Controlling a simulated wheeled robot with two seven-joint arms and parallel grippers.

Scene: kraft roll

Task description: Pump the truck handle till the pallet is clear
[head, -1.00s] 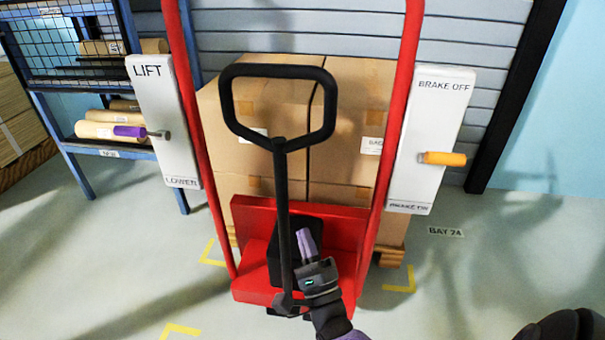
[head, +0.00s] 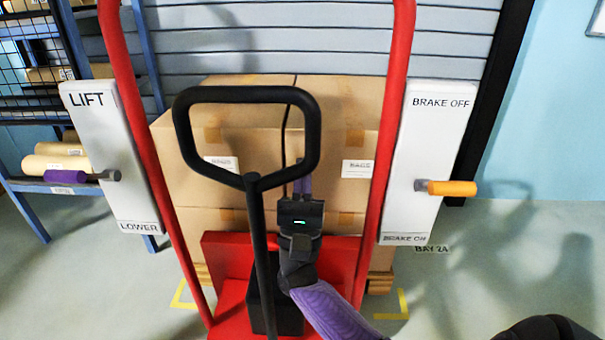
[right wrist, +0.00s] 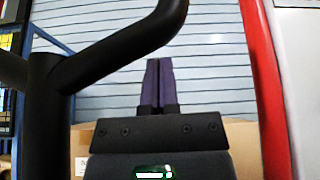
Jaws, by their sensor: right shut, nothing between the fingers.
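The red pallet truck (head: 385,150) stands before me with its black loop handle (head: 246,96) upright. The handle also shows in the right wrist view (right wrist: 120,55), at the left. Brown boxes (head: 225,130) are stacked behind it on a pallet, of which wooden parts (head: 380,284) show low down. My right gripper (head: 303,180) is shut and empty, beside the handle's shaft and below the loop's right part, apparently apart from it. In the right wrist view its purple fingers (right wrist: 158,82) are together, pointing up. My left gripper is not in view.
A LIFT/LOWER panel (head: 100,130) with a purple-gripped lever (head: 68,176) is at left. A BRAKE OFF/BRAKE ON panel (head: 432,140) with an orange-gripped lever (head: 452,188) is at right. A blue rack (head: 30,215) stands far left. The floor at right is clear.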

